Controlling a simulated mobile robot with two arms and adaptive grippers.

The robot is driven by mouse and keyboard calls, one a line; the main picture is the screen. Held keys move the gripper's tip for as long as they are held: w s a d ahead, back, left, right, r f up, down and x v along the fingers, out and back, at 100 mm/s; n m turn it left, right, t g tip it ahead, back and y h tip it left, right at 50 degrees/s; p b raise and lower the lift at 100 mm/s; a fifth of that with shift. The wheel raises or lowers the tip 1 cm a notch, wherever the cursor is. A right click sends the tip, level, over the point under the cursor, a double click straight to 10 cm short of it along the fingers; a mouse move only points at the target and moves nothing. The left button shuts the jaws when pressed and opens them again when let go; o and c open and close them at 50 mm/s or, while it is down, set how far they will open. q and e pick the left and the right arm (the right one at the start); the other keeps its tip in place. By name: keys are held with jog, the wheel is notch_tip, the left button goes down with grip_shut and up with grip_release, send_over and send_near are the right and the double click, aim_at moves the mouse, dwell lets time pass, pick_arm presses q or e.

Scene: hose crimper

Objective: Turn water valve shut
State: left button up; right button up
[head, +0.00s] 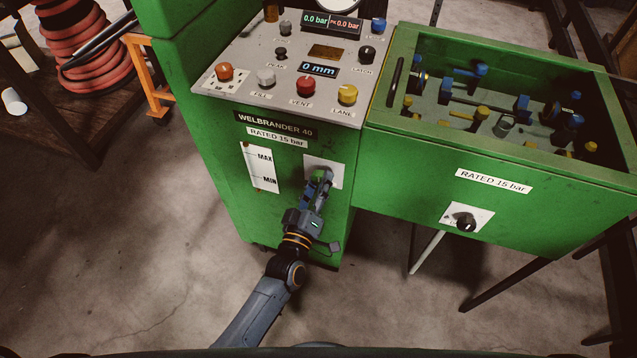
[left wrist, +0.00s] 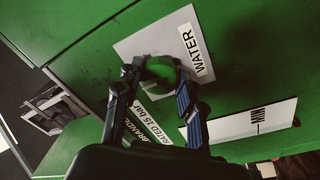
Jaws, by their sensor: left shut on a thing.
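The water valve is a green round knob (left wrist: 162,68) on a white plate marked WATER (left wrist: 196,50), which also shows on the front of the green machine in the head view (head: 338,172). My left gripper (head: 320,180) reaches up to it from below. In the left wrist view the two fingers of my left gripper (left wrist: 164,88) are closed on the knob, one on each side. The fingers hide part of the knob, and I cannot tell how far it is turned. My right gripper is not in view.
Above is a sloped control panel (head: 240,80) with several knobs and displays. A MAX/MIN gauge plate (head: 260,168) is left of the valve. At the right, a green open-topped box (head: 420,150) has a black knob (head: 466,222) on its front. The floor (head: 140,250) in front is clear.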

pick_arm(q)
jog(key=o, duration=1.2)
jog(key=v, duration=1.2)
jog(key=shift+f, duration=0.1)
